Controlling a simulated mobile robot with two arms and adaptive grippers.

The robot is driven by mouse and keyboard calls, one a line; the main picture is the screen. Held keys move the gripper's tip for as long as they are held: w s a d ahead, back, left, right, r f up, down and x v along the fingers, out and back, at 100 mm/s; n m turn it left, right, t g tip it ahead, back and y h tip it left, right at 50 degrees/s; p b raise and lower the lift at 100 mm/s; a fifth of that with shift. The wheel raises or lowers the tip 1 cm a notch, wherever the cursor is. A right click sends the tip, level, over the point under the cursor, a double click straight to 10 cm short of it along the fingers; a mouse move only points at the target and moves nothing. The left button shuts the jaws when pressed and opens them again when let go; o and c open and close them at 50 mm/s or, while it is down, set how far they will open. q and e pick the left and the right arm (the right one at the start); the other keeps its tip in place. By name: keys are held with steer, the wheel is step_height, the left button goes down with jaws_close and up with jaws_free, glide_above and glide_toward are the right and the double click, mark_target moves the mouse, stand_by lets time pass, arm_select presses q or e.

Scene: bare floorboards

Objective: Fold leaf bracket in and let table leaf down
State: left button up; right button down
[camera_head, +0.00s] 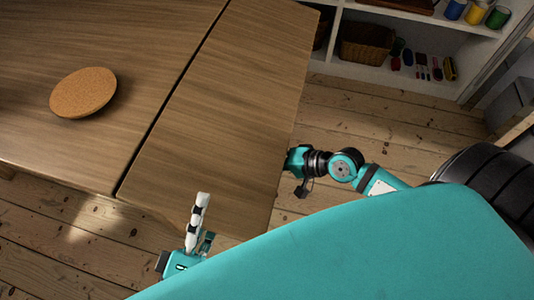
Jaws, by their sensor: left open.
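The wooden table leaf (215,110) is up, about level with the fixed table top (95,35), with a narrow dark gap between them. The leaf bracket is not visible; the leaf covers what lies beneath it. My left gripper (202,198) is open, its pale fingers showing at the leaf's near edge. I see them nearly side-on and cannot tell whether they touch the leaf. My right wrist (318,162) is at the leaf's right edge. The fingers of my right gripper are hidden, apparently beneath the leaf.
A round cork mat (83,92) lies on the fixed top. A white shelf (385,78) with a wicker basket (365,43), thread spools (476,12) and small items stands at the back right. Bare floorboards (375,130) lie between the leaf and the shelf.

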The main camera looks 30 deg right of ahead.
arm_select(q)
step_height(320, 180, down, 3)
steer(key=m+b, duration=0.1)
steer(key=b, duration=0.2)
steer(key=shift+r, duration=0.2)
steer(key=shift+w+a+f+m+b, duration=0.1)
steer(key=shift+f+m+b, duration=0.65)
steer(key=shift+m+b, duration=0.05)
steer(key=shift+w+a+f+m+b, duration=0.15)
steer(key=shift+f+m+b, duration=0.25)
steer(key=shift+f+b, duration=0.35)
steer(key=shift+w+a+f+m+b, duration=0.2)
steer(key=shift+f+m+b, duration=0.25)
steer(key=shift+f+b, duration=0.15)
steer(key=shift+w+a+f+m+b, duration=0.1)
steer(key=shift+a+f+m+b, duration=0.05)
steer(key=shift+f+m+b, duration=0.4)
